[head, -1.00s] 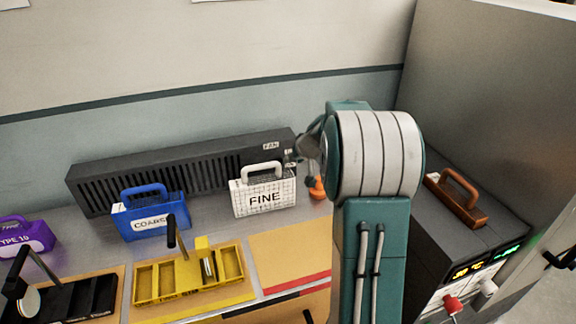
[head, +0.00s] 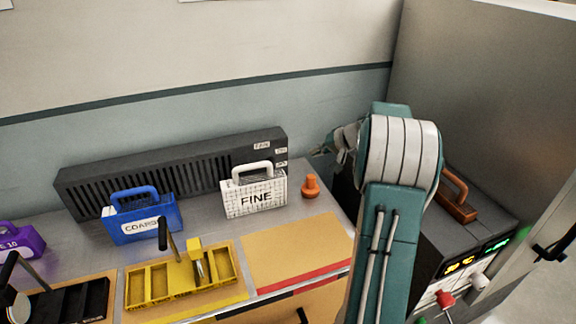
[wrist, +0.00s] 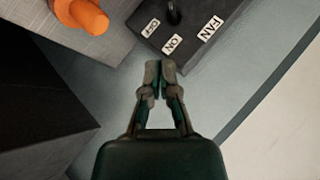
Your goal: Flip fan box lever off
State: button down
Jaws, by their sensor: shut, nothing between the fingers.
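The fan box (head: 170,165) is a long dark vented box against the wall in the head view. Its right end, with white FAN, ON and OFF labels, also shows at the top of the wrist view (wrist: 198,48). The dark lever (wrist: 174,14) stands by these labels, cut by the top edge. I cannot tell for sure which label it leans to. My gripper (wrist: 160,66) is shut and empty, its tips just short of the box's end near the ON label. In the head view it is partly hidden behind my arm, right of the box with a gap.
An orange knob-shaped piece (head: 310,186) stands on the bench near the box's right end. A white FINE case (head: 254,198) and a blue COARSE case (head: 142,222) stand before the box. A dark machine with a brown handle (head: 457,196) is at right.

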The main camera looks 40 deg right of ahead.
jog(key=w+a+f+y, duration=0.1)
jog(key=w+a+f, duration=0.4)
jog(key=w+f, duration=0.1)
jog(key=shift+w+a+f+m+t, duration=0.3)
jog(key=shift+f+m+t, duration=0.1)
jog(key=shift+f, duration=0.15)
jog(key=shift+s, duration=0.1)
